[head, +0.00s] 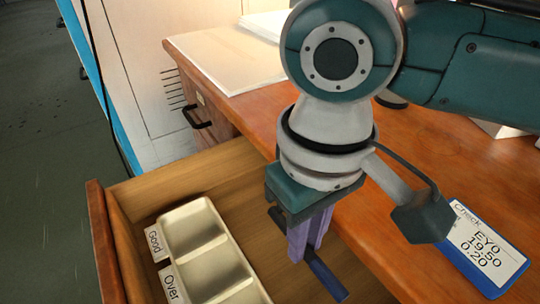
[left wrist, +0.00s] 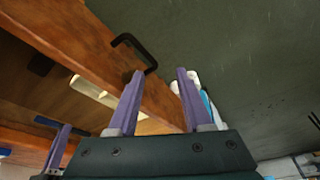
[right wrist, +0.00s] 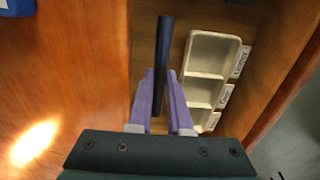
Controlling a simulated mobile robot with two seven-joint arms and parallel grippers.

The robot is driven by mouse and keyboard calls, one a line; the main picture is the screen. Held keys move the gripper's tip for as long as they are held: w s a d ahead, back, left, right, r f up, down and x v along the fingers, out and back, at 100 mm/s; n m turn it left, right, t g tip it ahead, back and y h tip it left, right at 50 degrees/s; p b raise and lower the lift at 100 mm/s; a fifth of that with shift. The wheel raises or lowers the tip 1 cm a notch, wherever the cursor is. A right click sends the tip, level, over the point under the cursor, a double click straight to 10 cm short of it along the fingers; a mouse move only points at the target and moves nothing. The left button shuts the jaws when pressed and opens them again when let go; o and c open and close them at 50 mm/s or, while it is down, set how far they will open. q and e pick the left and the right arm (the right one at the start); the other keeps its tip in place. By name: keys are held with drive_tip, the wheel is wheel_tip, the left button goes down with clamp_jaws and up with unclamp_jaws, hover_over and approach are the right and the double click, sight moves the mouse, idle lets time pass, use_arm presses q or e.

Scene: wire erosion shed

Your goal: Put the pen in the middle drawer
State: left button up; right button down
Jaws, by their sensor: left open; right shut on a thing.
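The pen (head: 328,279), dark blue, is gripped by my right gripper (head: 306,244) above the open drawer (head: 195,172). In the right wrist view the pen (right wrist: 164,45) stands out beyond the fingers (right wrist: 161,73). It also shows at the left of the left wrist view (left wrist: 48,122). Its height above the drawer floor is hard to tell. My left gripper (left wrist: 160,74) is open with nothing between its fingers, close to the drawer's front board (left wrist: 110,50) and black handle (left wrist: 133,48). I cannot tell whether it touches. It is outside the head view.
A cream divided tray (head: 219,250) with labels such as "Good" and "Over" lies inside the drawer. The wooden desktop (head: 390,160) bears a blue-edged check card (head: 485,250) and a pale board (head: 225,58). A closed drawer's handle (head: 197,116) shows farther back.

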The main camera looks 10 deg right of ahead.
wheel_tip(320, 180, down, 4)
drive_tip(key=shift+b, duration=0.8)
drive_tip(key=shift+r, duration=0.1)
drive_tip(key=shift+f, duration=0.6)
drive_tip(key=c, duration=1.1)
unclamp_jaws()
drive_tip(key=shift+c, duration=0.2)
wheel_tip(320, 180, up, 13)
drive_tip(key=p, duration=0.5)
drive_tip(key=shift+r, duration=0.1)
